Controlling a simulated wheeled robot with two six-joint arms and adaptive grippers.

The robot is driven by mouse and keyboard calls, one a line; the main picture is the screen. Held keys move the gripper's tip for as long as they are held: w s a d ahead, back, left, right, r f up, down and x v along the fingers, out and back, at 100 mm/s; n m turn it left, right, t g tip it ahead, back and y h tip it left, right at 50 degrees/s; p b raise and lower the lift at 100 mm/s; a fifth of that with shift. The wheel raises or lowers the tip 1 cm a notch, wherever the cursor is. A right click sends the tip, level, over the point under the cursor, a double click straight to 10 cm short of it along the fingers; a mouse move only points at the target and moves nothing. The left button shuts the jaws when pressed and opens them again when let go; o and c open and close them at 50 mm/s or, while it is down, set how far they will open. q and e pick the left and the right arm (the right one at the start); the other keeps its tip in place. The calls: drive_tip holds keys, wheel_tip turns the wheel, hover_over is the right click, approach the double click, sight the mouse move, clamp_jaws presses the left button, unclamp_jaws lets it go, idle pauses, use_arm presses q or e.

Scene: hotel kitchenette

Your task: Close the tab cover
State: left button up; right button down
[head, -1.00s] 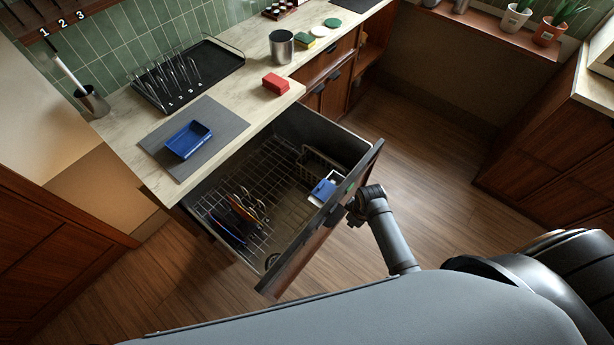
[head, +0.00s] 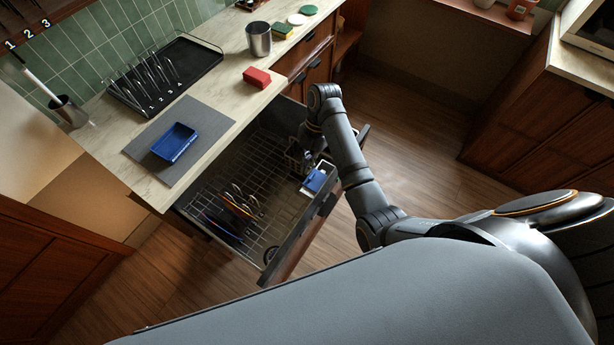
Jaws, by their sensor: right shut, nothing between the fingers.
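A small white and blue tab compartment (head: 315,181) is on the inner side of the open drawer's front panel. I cannot tell at this size which part is its cover. My right gripper (head: 307,157) points down inside the drawer, above and slightly left of the compartment, by the dark cutlery basket. Its fingers are shut and seem empty; they are dark and small against the basket. I cannot tell whether it touches anything. My right forearm hides the back right part of the drawer. My left gripper is not in view.
The pulled-out drawer (head: 290,262) has a wire rack holding several plates (head: 240,203). On the counter are a blue tray (head: 173,143) on a grey mat, a red block (head: 256,77), a metal canister (head: 258,39) and a black rack (head: 203,68). Floor is free right of the drawer.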

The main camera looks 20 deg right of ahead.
drive_tip(key=p, duration=0.3)
approach(306, 186)
drive_tip(key=shift+n, duration=0.3)
drive_tip(key=x, duration=0.6)
drive_tip(key=shift+s+a, duration=0.2)
drive_tip(key=shift+w+d, duration=0.25)
drive_tip(key=shift+s+a, duration=0.1)
